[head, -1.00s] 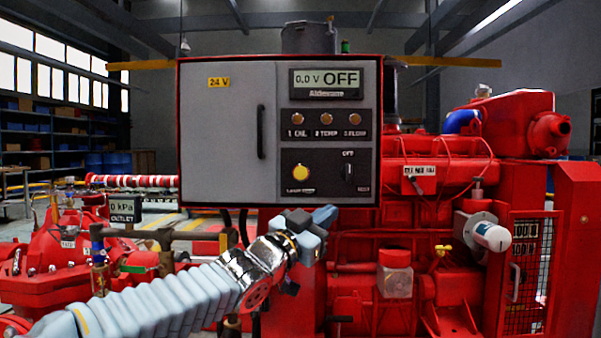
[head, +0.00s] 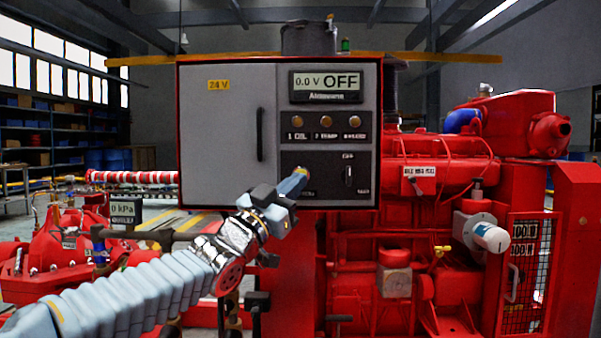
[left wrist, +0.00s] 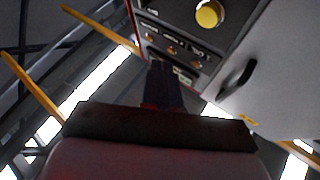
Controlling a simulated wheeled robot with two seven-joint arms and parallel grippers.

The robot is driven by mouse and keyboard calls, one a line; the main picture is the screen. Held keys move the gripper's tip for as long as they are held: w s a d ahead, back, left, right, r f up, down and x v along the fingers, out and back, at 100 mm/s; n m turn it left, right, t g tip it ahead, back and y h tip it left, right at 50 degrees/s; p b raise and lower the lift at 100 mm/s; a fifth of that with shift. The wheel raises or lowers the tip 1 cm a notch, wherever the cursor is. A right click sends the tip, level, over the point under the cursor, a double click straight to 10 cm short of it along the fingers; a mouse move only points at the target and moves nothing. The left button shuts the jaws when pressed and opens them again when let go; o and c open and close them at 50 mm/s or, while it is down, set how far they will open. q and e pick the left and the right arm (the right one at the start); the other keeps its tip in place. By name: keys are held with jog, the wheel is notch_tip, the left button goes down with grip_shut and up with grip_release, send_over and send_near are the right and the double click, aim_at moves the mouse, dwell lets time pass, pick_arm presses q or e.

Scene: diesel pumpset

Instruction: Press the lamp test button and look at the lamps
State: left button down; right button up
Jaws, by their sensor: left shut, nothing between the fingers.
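The grey control box (head: 222,140) has a dark panel with a row of three dull amber lamps: left (head: 297,121), middle (head: 326,121) and right (head: 355,121). They do not look lit. The round yellow button (left wrist: 208,13) shows in the left wrist view; in the head view my fingers cover most of it. My left gripper (head: 297,180) is shut and empty, its tips in front of the button. I cannot tell whether they touch it. The display (head: 326,84) reads 0.0 V OFF. My right gripper is not in view.
A black switch (head: 348,176) sits right of the button on the lower panel. A door handle (head: 260,134) sticks out left of the panel. The red engine (head: 440,190) stands behind and right of the box, with pipework and a kPa gauge (head: 124,209) at left.

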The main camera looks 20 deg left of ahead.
pick_arm(q)
jog(key=w+a+p, duration=0.2)
jog(key=w+p, duration=0.1)
jog(key=w, duration=0.3)
jog(key=shift+w+p, duration=0.4)
jog(key=shift+a, duration=0.1)
jog(key=shift+w, duration=0.1)
dwell(1.5)
jog(key=shift+w+a, duration=0.1)
jog(key=shift+w, duration=0.15)
jog(key=shift+w+a+p, duration=0.15)
jog(key=shift+w+p, duration=0.25)
dwell(0.6)
jog(key=shift+s, duration=0.1)
dwell(0.4)
jog(key=shift+s+d+b, duration=0.25)
jog(key=shift+s+b, duration=0.45)
jog(key=shift+b, duration=0.05)
